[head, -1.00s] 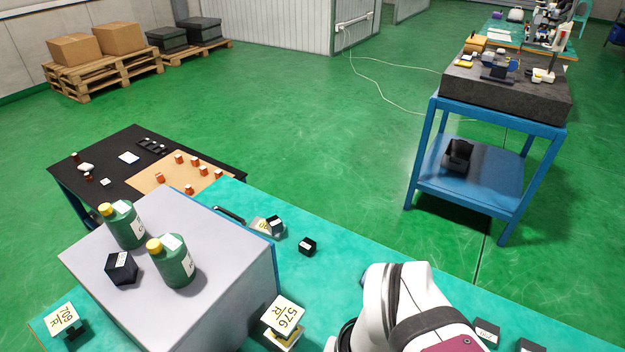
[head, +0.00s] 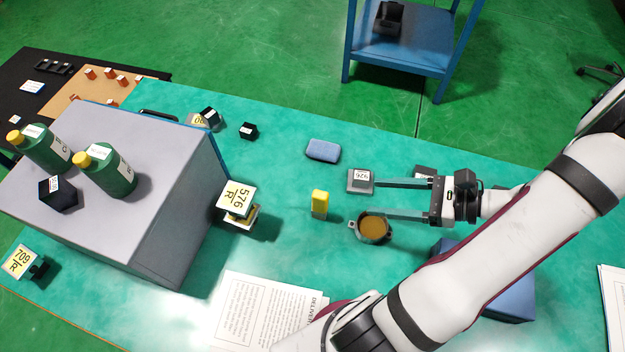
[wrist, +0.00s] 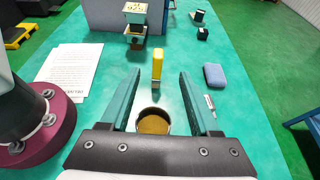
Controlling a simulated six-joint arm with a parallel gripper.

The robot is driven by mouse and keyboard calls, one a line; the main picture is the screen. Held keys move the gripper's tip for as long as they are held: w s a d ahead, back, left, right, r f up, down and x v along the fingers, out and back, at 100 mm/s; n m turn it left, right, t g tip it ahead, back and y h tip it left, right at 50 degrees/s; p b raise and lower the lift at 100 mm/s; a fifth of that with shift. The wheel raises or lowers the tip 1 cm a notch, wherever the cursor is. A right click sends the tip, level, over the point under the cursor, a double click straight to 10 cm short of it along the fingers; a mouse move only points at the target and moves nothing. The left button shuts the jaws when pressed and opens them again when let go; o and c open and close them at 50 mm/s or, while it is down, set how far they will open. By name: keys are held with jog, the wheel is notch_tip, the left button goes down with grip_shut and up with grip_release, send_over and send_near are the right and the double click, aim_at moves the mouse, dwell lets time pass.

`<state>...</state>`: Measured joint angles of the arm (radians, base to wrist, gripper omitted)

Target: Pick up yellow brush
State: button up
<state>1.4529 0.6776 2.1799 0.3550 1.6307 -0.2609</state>
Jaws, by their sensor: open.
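The yellow brush (head: 320,203) stands upright on the teal bench, left of my gripper in the head view. Its lower end looks pale grey. It also shows in the wrist view (wrist: 157,66), ahead of and between the finger lines. My gripper (head: 370,197) is open, with its two teal fingers spread wide and pointing at the brush. In the wrist view the gripper (wrist: 158,76) holds nothing. A gap remains between the fingertips and the brush. The brush is fully visible in both views.
A round metal dish with amber contents (head: 374,228) sits under the lower finger. A grey block marked 426 (head: 360,185) is by the upper fingertip. A blue sponge-like block (head: 323,151), a stand marked 576 (head: 237,198), papers (head: 265,318) and a grey box (head: 165,240) surround the brush.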

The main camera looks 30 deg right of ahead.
aim_at(323, 195)
jog(key=x, duration=1.3)
jog(key=shift+a+f, duration=0.2)
jog(key=shift+f, duration=0.2)
grip_shut()
